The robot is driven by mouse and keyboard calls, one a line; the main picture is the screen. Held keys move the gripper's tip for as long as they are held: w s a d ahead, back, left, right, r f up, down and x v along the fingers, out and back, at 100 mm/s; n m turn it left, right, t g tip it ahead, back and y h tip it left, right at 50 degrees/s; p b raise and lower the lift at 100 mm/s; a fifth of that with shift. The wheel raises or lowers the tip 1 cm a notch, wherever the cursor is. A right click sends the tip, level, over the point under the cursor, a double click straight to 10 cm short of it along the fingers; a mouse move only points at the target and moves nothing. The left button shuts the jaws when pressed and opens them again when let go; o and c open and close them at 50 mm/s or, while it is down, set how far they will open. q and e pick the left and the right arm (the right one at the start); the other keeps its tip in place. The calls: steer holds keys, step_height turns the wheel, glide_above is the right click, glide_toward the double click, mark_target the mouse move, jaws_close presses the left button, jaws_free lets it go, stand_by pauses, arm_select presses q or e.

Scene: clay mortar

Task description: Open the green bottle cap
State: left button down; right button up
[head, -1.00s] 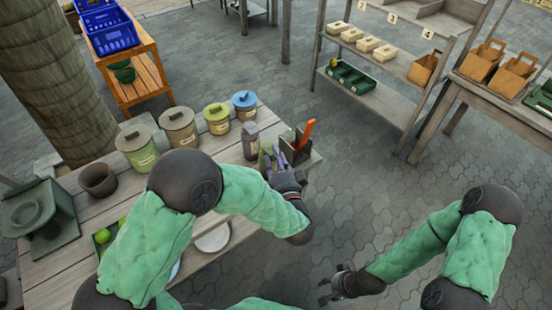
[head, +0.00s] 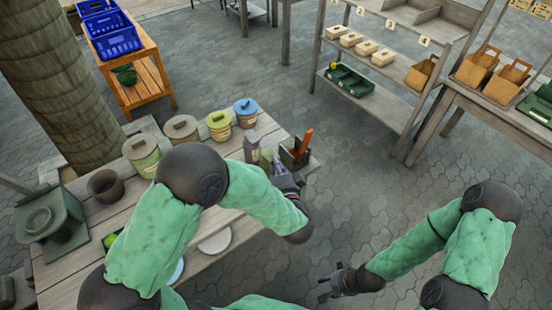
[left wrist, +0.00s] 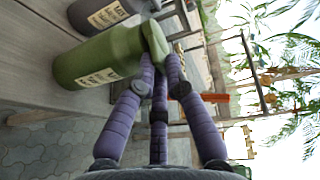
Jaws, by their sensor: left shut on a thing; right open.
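The green bottle (head: 265,158) stands on the wooden table, beside a grey bottle (head: 251,145). In the left wrist view the green bottle (left wrist: 98,58) lies sideways in the picture, with a pale label on its body. Its green cap (left wrist: 154,42) sits at the neck end. My left gripper (head: 276,166) is at the top of the bottle. Its purple fingers (left wrist: 158,58) are shut on the cap, which partly hides behind them. My right gripper (head: 328,284) is open and empty, over the paving away from the table.
A dark holder (head: 294,158) with a red-handled tool (head: 303,140) stands close to the right of my left gripper. Several lidded canisters, one with a blue lid (head: 246,105), line the table's back edge. A dark pot (head: 105,186) stands at left.

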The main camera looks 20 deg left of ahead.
mark_target(271, 160)
arm_select(q)
steer(key=shift+w+a+r+n+g+h+p, duration=0.3)
steer(key=shift+r+g+h+p, duration=0.55)
steer(key=shift+p, duration=2.6)
steer(key=shift+w+a+r+n+g+h+p, duration=0.15)
steer(key=shift+a+r+n+g+h+p, duration=0.4)
steer(key=shift+p, duration=2.85)
steer(key=shift+w+a+r+n+g+h+p, duration=0.15)
steer(key=shift+r+g+h+p, duration=0.85)
steer(key=shift+p, duration=2.45)
steer(key=w+a+g+h+p, duration=0.1)
steer(key=g+p, duration=0.1)
steer(key=p, duration=0.4)
steer(key=w+a+r+n+g+h+p, duration=0.1)
steer(key=h+p, duration=0.1)
steer(key=p, duration=0.4)
steer(key=w+a+r+g+h+p, duration=0.1)
steer(key=g+h+p, duration=0.1)
steer(key=p, duration=0.4)
steer(key=shift+a+n+g+p, duration=0.3)
steer(key=shift+w+a+f+g+h+p, duration=0.2)
steer(key=shift+g+h+p, duration=0.3)
steer(key=shift+p, duration=0.75)
steer(key=c, duration=1.3)
jaws_free()
steer(key=v, duration=1.2)
steer(key=shift+s+a, duration=0.1)
steer(key=shift+a, duration=0.05)
steer(key=shift+f, duration=0.1)
